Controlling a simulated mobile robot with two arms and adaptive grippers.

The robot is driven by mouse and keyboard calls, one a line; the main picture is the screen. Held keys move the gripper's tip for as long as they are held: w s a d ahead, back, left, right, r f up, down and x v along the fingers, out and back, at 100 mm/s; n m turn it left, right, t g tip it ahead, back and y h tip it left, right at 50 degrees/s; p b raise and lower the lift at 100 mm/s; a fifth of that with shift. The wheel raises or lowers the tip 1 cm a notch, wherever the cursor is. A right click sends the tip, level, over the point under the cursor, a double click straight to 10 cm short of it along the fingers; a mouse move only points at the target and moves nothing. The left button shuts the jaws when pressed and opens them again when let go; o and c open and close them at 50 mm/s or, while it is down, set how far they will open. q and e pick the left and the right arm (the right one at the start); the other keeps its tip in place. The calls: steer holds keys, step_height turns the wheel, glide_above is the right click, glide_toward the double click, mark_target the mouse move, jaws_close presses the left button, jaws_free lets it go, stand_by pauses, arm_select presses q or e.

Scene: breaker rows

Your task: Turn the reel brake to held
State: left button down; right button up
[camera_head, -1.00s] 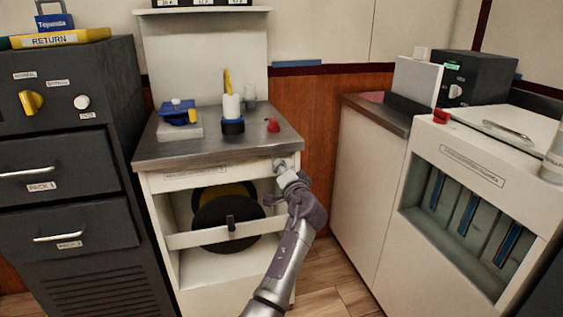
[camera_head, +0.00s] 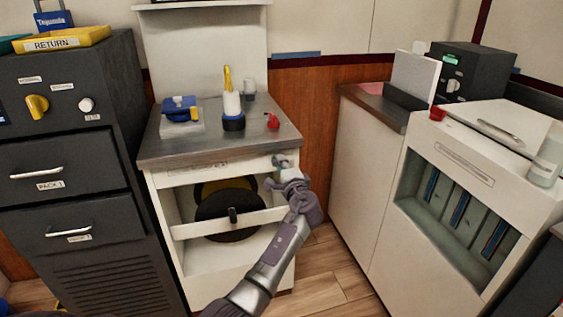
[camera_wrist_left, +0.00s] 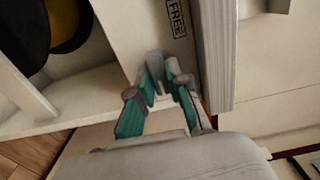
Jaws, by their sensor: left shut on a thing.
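The reel brake knob is a small grey knob (camera_wrist_left: 157,68) on the upper right of the white cabinet's front. In the left wrist view it sits between the teal-padded fingers, beside a label reading FREE (camera_wrist_left: 176,18). My left gripper (camera_head: 281,170) is closed around it, and the fingers largely cover it. The knob's exact angle is hard to read. The dark reel with a yellow part (camera_head: 228,212) sits in the open bay below and to the left, behind a white crossbar. My right gripper is not in view.
The steel worktop (camera_head: 217,149) above holds a blue device (camera_head: 179,108), a white bottle (camera_head: 232,105) and a red knob (camera_head: 272,121). A dark drawer cabinet (camera_head: 75,170) stands left, a white cabinet with slots (camera_head: 480,190) right. Wooden floor shows between the cabinets.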

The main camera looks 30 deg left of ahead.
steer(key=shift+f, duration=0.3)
arm_select(q)
steer(key=c, duration=1.1)
jaws_free()
steer(key=v, duration=1.2)
